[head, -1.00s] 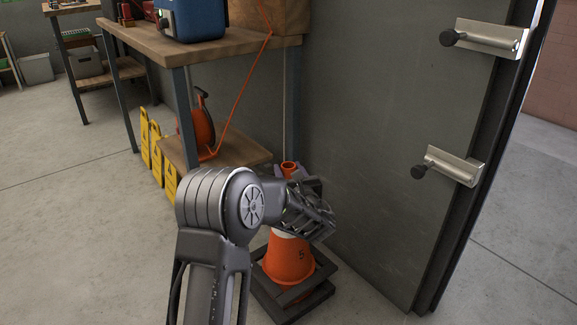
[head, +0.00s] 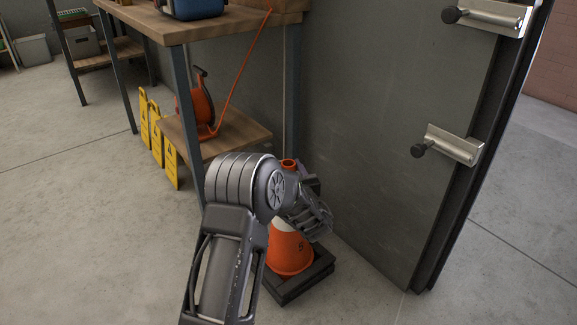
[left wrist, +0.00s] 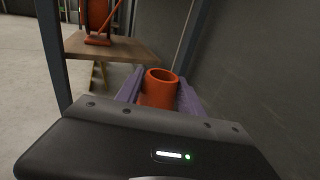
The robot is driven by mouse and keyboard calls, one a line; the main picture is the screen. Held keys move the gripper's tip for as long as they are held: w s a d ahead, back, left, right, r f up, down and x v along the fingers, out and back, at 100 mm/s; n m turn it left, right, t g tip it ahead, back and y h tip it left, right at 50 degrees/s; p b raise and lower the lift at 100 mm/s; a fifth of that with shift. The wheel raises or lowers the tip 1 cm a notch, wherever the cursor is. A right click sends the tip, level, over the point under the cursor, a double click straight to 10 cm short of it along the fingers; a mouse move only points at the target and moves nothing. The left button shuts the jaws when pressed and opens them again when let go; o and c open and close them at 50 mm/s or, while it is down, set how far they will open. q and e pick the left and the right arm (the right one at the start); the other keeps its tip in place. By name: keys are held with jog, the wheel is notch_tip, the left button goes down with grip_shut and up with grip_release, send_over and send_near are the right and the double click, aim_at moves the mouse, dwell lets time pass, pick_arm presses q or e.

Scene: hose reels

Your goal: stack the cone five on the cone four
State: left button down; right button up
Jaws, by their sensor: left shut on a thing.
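In the left wrist view, the cone's open orange top (left wrist: 158,88) sits between the two fingers. My arm hides part of the cone's left side and base. I cannot make out cone four as a separate thing, nor tell what is under cone five. My right gripper is not in view.
A wooden workbench (head: 225,22) with a low shelf (head: 235,139) stands behind the cone. An orange reel (head: 196,106) sits on the shelf, its hose running upward. Yellow signs (head: 170,163) stand left of it. The grey panel (head: 385,150) is close on the right.

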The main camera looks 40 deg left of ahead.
pick_arm(q)
jog(key=shift+f, duration=0.1)
jog(key=c, duration=0.7)
grip_release()
jog(key=shift+a+f, duration=0.1)
jog(key=shift+o, duration=0.2)
jog(key=p+v, duration=0.3)
jog(key=v, duration=0.5)
jog(key=shift+a, duration=0.1)
